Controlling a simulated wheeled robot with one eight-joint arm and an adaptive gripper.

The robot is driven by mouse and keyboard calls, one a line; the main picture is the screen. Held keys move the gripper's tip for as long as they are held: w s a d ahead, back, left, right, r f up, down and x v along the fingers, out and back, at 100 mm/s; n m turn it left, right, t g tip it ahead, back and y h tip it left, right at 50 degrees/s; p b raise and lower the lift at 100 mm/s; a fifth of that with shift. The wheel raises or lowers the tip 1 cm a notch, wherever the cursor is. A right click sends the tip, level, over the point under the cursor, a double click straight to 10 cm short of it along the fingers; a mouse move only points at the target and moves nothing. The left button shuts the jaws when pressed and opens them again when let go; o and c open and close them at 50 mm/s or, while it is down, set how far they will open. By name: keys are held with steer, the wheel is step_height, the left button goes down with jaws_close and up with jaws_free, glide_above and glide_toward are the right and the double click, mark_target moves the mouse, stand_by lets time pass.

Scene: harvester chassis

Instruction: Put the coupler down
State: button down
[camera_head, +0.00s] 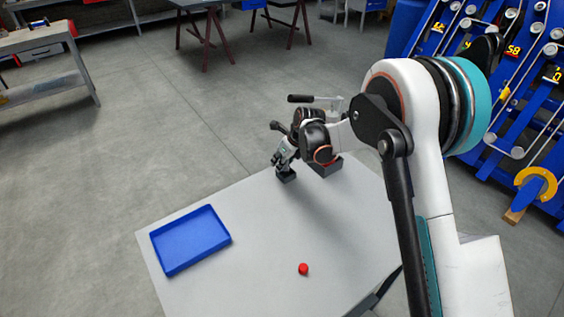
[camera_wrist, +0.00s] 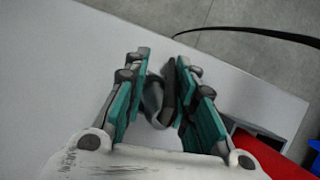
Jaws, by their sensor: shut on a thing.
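My gripper (camera_wrist: 160,85) is shut on a grey, rounded piece, which I take to be the coupler (camera_wrist: 153,97), in the wrist view. The piece sits between the two teal-and-grey fingers, and they hide part of it. In the head view my gripper (camera_head: 284,165) points down at the far part of the grey table (camera_head: 255,235). A small dark block shape (camera_head: 287,175) shows at the fingertips there, low over the table or touching it; I cannot tell which.
A blue tray (camera_head: 158,253) lies on the table's left part. A small red cap-like piece (camera_head: 303,269) lies near the front. A grey box with red (camera_head: 329,168) stands just right of my gripper. The middle of the table is clear.

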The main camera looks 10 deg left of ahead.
mark_target(288, 170)
steer(key=shift+s+d+f+b, duration=0.25)
steer(key=shift+f+b, duration=0.15)
steer(key=shift+f, duration=0.2)
steer(key=c, duration=1.5)
jaws_free()
steer(key=shift+c, duration=0.2)
steer(key=shift+o, duration=1)
steer(key=shift+a+f, duration=0.1)
steer(key=shift+a, duration=0.1)
steer(key=shift+w+f, duration=0.2)
steer(key=shift+w, duration=0.05)
steer(key=shift+r, duration=0.15)
steer(key=shift+r, duration=0.1)
steer(key=shift+r+p, duration=0.3)
steer(key=shift+p, duration=0.05)
steer(key=p+v, duration=0.3)
steer(key=v, duration=0.5)
steer(key=shift+w+a+r, duration=0.1)
steer(key=shift+a, duration=0.1)
